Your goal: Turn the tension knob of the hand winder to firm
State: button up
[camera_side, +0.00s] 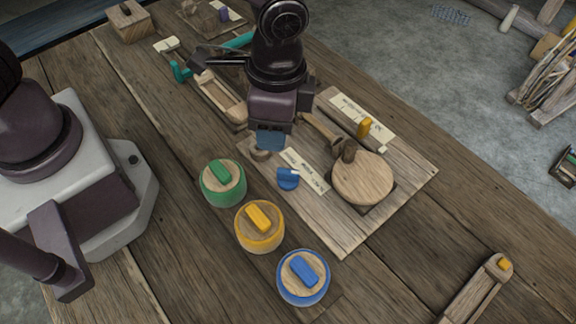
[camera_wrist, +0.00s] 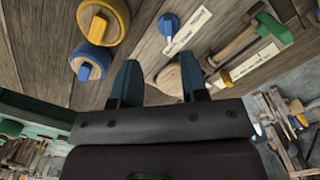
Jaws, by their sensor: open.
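The hand winder's board (camera_side: 345,240) lies on the wooden table. A small blue knob (camera_side: 288,179), apparently the tension knob, stands on it beside a pale label strip (camera_side: 305,170); its lettering is too small to read. My gripper (camera_side: 270,142) is open and empty above the board's left corner in the side view, up and left of the knob and apart from it. In the wrist view, the blue knob (camera_wrist: 168,25) shows beyond the blue fingers (camera_wrist: 158,60). The round wooden disc (camera_side: 362,180) partly shows behind the fingers there.
Green (camera_side: 223,190), yellow (camera_side: 258,232) and blue (camera_side: 303,283) lidded pots stand left of the board. A yellow peg (camera_side: 364,128) stands near the disc by another label. A wooden shuttle-like piece (camera_side: 220,95) lies behind my gripper. The table's front is mostly clear.

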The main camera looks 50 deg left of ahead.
aim_at(288, 171)
jog(key=shift+m+t, duration=0.3)
jog(key=shift+m, duration=0.2)
jog(key=f, duration=0.4)
jog(key=w+f, duration=0.1)
jog(key=f, duration=0.3)
jog(key=w+f, duration=0.1)
jog(key=f, duration=0.3)
jog(key=shift+d+f, duration=0.4)
jog(key=shift+c, duration=0.4)
grip_shut()
